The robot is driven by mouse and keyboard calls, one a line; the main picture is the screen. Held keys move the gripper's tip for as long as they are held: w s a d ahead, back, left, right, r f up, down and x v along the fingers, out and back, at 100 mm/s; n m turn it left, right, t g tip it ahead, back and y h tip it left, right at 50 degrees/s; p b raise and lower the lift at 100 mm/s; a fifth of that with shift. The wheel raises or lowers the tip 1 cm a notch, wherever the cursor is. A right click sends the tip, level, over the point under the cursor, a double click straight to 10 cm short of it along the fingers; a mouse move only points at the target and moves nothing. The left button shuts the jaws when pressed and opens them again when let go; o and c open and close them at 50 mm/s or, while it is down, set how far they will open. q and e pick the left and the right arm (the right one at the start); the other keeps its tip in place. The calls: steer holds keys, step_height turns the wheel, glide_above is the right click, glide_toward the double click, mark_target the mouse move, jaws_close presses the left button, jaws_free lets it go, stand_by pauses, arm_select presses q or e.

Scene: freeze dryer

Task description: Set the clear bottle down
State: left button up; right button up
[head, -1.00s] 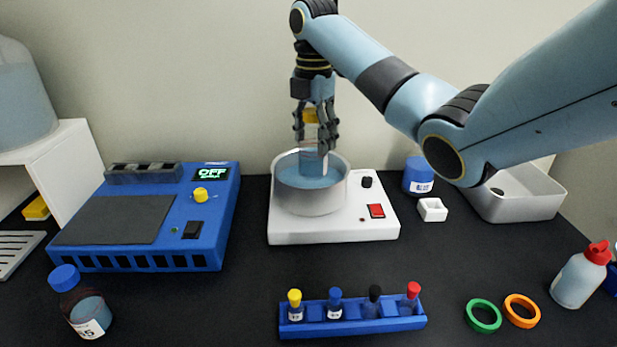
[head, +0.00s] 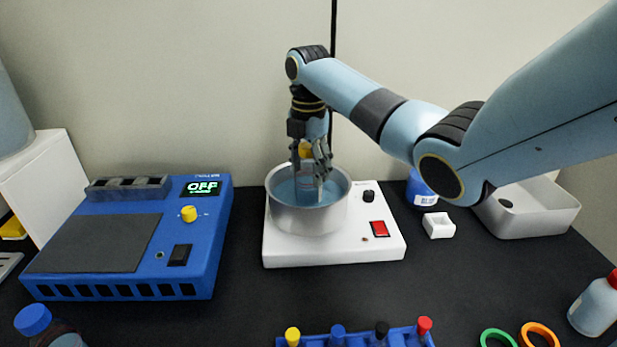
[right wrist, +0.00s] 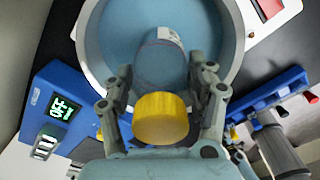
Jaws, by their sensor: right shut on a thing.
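The clear bottle with a yellow cap (right wrist: 160,118) is in my right gripper (head: 312,172), whose fingers are shut around it just below the cap. In the head view the bottle (head: 306,190) hangs upright, its lower part inside the round metal bath pot (head: 308,218) of blue water. In the right wrist view its clear body (right wrist: 160,62) points down into the water. I cannot tell whether its base touches the pot's floor. My left gripper is out of view.
The pot sits on a white heater base (head: 335,250) with a red switch. A blue device (head: 190,255) reading OFF stands left. A white cube holder (head: 438,226), a blue-capped jar (head: 422,193) and a white basin (head: 530,215) stand right. A blue tube rack (head: 360,340) is in front.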

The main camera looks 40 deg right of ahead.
mark_target(309, 145)
steer(key=shift+f, duration=1.15)
steer(key=shift+f, duration=0.1)
steer(key=o, duration=1.3)
steer(key=shift+c, duration=0.2)
step_height(309, 145, up, 12)
steer(key=shift+r, duration=0.15)
